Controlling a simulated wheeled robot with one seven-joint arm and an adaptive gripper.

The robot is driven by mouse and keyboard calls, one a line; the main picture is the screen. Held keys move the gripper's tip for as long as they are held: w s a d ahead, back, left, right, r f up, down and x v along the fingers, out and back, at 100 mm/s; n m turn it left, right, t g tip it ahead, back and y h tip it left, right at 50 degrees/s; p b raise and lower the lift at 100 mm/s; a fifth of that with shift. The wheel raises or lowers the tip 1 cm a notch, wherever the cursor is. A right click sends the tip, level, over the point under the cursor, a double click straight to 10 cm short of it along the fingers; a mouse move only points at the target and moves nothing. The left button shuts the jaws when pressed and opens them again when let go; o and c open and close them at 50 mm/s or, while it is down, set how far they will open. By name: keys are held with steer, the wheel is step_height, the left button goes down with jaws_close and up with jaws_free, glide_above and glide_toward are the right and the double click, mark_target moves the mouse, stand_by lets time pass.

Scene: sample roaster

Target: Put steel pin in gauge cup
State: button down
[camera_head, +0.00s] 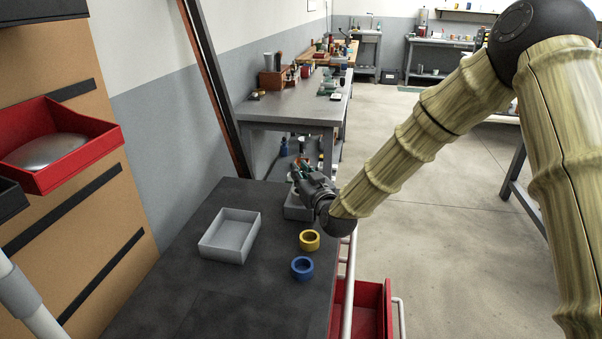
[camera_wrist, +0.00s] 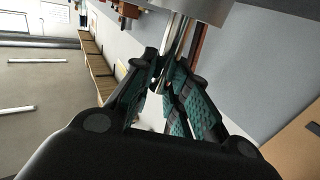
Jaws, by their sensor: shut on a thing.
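My gripper (camera_head: 299,176) is over the far end of the dark bench, near a grey block-like thing (camera_head: 296,210). In the wrist view my gripper (camera_wrist: 172,72) has its teal-padded fingers closed around a shiny steel pin (camera_wrist: 179,38). The pin extends away from the fingers to a pale grey rounded thing (camera_wrist: 208,8) at the top edge; I cannot tell whether they touch. I cannot tell for sure which thing is the gauge cup. A yellow ring-shaped cup (camera_head: 310,240) and a blue one (camera_head: 302,267) stand on the bench. The pin is not clear in the head view.
An open grey tray (camera_head: 230,236) stands on the dark bench (camera_head: 200,298), left of the cups. A red drawer (camera_head: 366,312) is open at the bench's right side. A red bin (camera_head: 70,150) hangs on the left panel. The near part of the bench is clear.

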steer(key=c, duration=1.4)
jaws_free()
steer(key=shift+r, duration=0.1)
steer(key=v, duration=1.2)
